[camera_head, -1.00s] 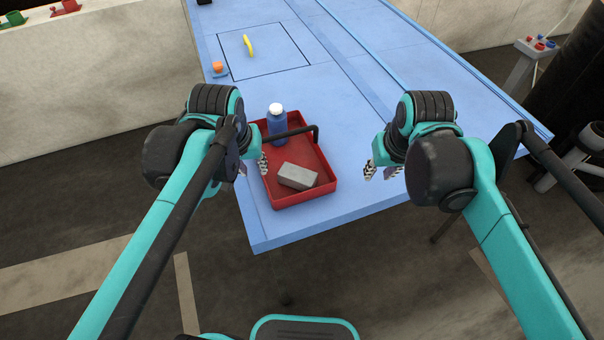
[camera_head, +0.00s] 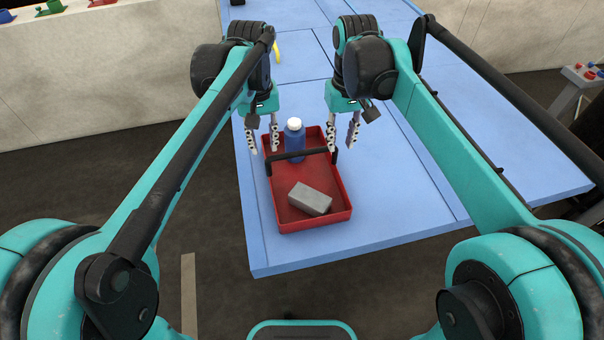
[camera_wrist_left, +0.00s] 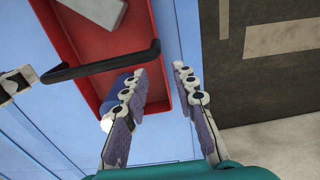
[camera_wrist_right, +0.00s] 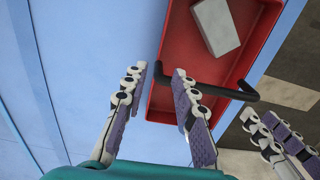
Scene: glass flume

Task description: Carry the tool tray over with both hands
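The red tool tray (camera_head: 343,208) sits on the blue table near its front edge. A black handle bar (camera_head: 308,157) spans it from side to side. Inside are a blue bottle with a white cap (camera_head: 294,143) and a grey block (camera_head: 310,198). My left gripper (camera_head: 263,142) is open and empty above the tray's left wall; in the left wrist view the wall lies between its fingers (camera_wrist_left: 160,95). My right gripper (camera_head: 342,139) is open and empty by the tray's right wall, near the handle's end; the wall also shows between its fingers in the right wrist view (camera_wrist_right: 158,90).
The blue table (camera_head: 420,200) has free room right of the tray. A yellow item (camera_head: 278,52) lies farther back, partly hidden by my left arm. A pale wall (camera_head: 100,85) stands at the left. A stand with coloured knobs (camera_head: 580,80) is at the far right.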

